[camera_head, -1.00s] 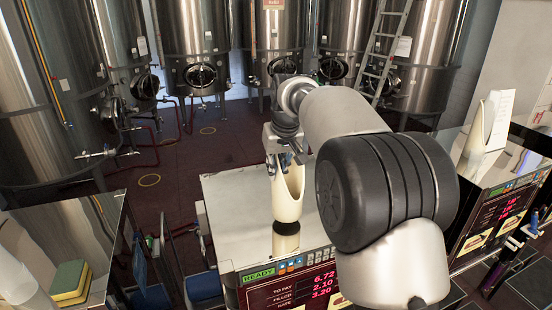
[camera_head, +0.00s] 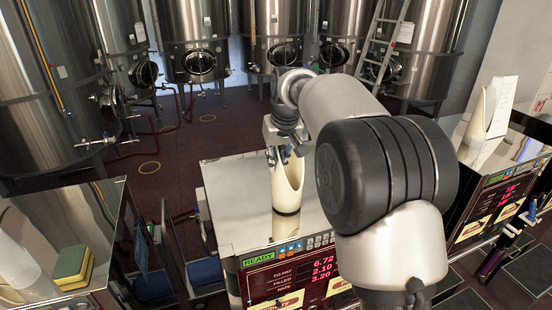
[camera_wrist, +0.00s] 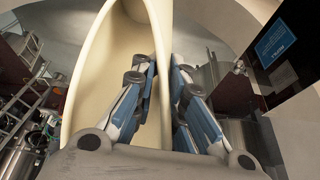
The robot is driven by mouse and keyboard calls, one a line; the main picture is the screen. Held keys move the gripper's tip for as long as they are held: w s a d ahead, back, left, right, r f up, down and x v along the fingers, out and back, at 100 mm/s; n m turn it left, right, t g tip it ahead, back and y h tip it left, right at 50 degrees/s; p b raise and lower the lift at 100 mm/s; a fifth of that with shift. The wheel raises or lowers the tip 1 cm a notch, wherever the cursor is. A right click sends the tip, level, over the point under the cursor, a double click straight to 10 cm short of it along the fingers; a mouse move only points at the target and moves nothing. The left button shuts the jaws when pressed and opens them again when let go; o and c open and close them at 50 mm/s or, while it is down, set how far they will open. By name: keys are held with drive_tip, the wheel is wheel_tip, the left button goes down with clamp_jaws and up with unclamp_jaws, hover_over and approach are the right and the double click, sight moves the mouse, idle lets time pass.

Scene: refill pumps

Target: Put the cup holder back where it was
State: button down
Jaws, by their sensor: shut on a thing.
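The cup holder (camera_head: 289,185) is a cream tube with a slanted, open front. It is upright over the shiny top of the middle pump (camera_head: 240,200). Its base is at or just above that top; I cannot tell whether it touches. My gripper (camera_head: 286,155) is shut on the holder's upper wall from behind. In the wrist view, the cup holder (camera_wrist: 105,75) fills the left and middle, with its wall between the blue-and-grey fingers of my gripper (camera_wrist: 163,85). My arm covers the right part of the pump top.
A similar cream holder (camera_head: 475,125) with a white card stands on the right pump. A yellow-green sponge (camera_head: 73,265) and a white cylinder lie at lower left. Steel tanks (camera_head: 195,35) line the back. The middle pump's top left of the holder is bare.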

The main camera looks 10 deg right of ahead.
drive_tip(key=shift+f, duration=0.3)
drive_tip(key=c, duration=1.5)
unclamp_jaws()
drive_tip(key=shift+c, duration=0.2)
drive_tip(key=shift+f, duration=0.1)
drive_tip(key=a+v, duration=0.1)
drive_tip(key=v, duration=1)
drive_tip(key=s+d+f+b, duration=0.2)
drive_tip(key=s+f+b, duration=1.4)
drive_tip(key=s+f, duration=0.3)
drive_tip(key=s+d+f+m+b, duration=0.1)
drive_tip(key=s+f+b, duration=1.5)
drive_tip(key=f, duration=0.8)
drive_tip(key=s, duration=0.3)
drive_tip(key=shift+d+m+h, duration=0.3)
drive_tip(key=shift+d+h, duration=0.1)
